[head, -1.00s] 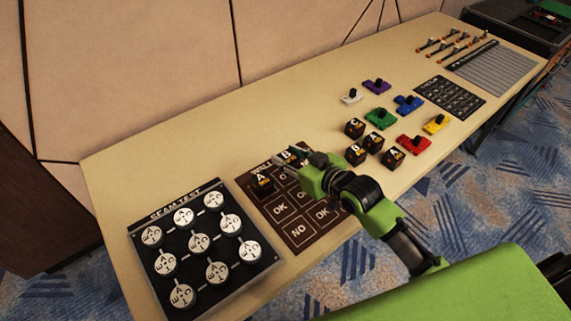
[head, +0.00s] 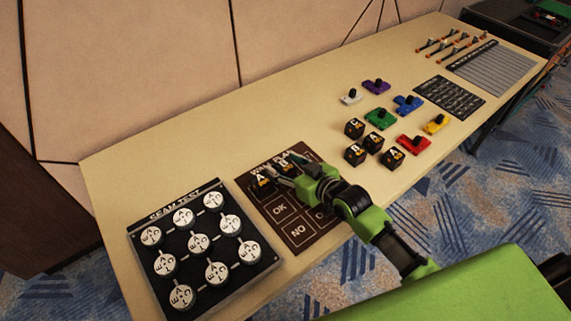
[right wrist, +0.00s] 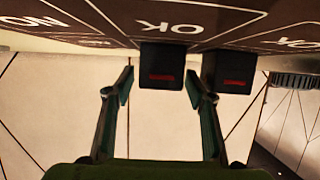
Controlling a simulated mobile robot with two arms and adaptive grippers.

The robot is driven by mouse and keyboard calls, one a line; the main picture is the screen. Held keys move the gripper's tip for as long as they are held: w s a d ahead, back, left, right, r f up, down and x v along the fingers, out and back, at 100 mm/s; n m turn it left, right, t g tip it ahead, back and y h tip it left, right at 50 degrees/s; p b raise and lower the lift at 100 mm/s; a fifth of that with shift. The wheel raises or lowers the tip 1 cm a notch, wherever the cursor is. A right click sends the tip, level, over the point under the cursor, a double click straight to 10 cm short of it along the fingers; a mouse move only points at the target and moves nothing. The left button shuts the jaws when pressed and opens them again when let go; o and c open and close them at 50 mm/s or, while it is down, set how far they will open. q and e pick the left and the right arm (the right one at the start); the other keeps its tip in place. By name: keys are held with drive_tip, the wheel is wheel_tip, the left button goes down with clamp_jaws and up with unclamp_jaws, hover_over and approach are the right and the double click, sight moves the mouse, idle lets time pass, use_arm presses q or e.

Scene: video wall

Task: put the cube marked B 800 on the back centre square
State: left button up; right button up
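The brown plan mat (head: 318,238) has printed squares reading OK and NO. A black cube marked B (head: 286,168) stands in the mat's back row, apparently on the back centre square; its smaller marking is unreadable. A cube marked A (head: 262,184) stands to its left. My right gripper (head: 284,172) is low at the B cube. In the right wrist view, which is upside down, its fingers (right wrist: 159,88) are apart, with the B cube (right wrist: 160,65) between them and small gaps at its sides. The A cube (right wrist: 232,70) is beside the right-hand finger. My left gripper is out of view.
Several more lettered cubes, including another B cube (head: 355,155), stand right of the mat. Coloured sliders such as a red one (head: 413,144) lie beyond them. The seam test board (head: 190,287) is on the left. The table's rear strip (head: 180,150) is clear.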

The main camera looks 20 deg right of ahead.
drive_tip(key=shift+r, duration=0.15)
drive_tip(key=shift+s+d, duration=0.15)
drive_tip(key=shift+s, duration=0.15)
drive_tip(key=v, duration=1.1)
drive_tip(key=shift+s+d+r, duration=0.1)
drive_tip(key=shift+s+r, duration=0.05)
drive_tip(key=shift+r, duration=0.1)
